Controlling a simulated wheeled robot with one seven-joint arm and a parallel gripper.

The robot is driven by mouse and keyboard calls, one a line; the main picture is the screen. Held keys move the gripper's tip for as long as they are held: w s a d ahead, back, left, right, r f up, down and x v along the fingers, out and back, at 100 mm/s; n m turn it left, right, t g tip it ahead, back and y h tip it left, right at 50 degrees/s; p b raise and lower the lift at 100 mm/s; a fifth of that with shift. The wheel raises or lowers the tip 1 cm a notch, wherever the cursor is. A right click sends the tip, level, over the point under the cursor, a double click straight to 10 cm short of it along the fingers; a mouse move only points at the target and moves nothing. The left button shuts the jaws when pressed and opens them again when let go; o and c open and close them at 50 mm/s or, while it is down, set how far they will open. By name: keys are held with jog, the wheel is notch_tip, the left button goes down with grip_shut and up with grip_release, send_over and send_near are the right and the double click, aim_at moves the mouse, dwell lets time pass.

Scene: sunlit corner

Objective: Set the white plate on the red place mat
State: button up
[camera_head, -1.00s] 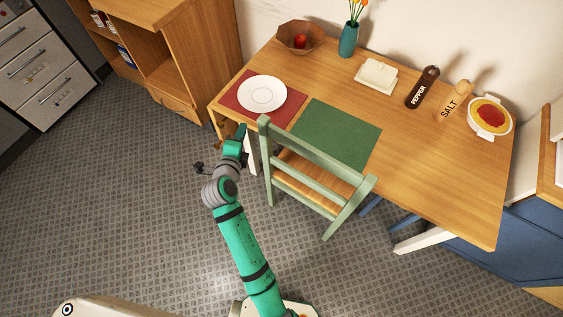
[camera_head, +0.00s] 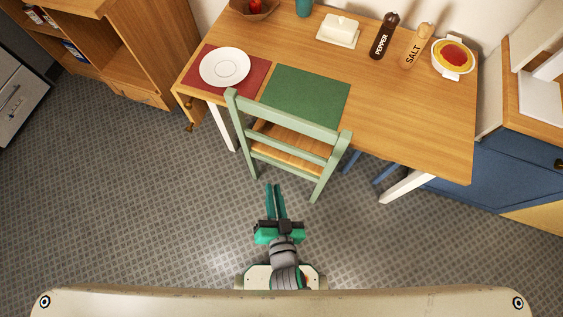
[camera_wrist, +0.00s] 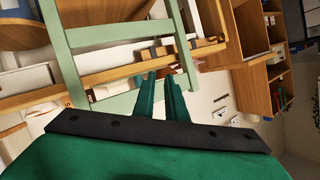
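The white plate (camera_head: 224,68) lies flat on the red place mat (camera_head: 259,75), at the left end of the wooden table. Some red mat shows around it on several sides. My gripper (camera_head: 273,186) is well away from both, in front of the green chair and low in the picture. Its two green fingers stand a little apart with nothing between them. They also show in the wrist view (camera_wrist: 160,76), pointing toward the chair. The wrist view shows neither plate nor mat.
A green chair (camera_head: 288,117) stands at the table's front edge, between my gripper and the green mat (camera_head: 307,95). A butter dish (camera_head: 338,31), pepper mill (camera_head: 384,36), salt mill (camera_head: 416,46) and pie dish (camera_head: 453,58) stand at the back. Open floor surrounds my arm.

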jog(key=s+d+r+n+t+h, duration=0.1)
jog(key=s+d+r+n+h, duration=0.1)
jog(key=s+r, duration=0.5)
jog(key=s+n, duration=0.1)
jog(key=s, duration=0.2)
jog(key=shift+s+d+r, duration=0.15)
jog(key=shift+s+r, duration=0.1)
jog(key=shift+r, duration=0.1)
dwell(0.6)
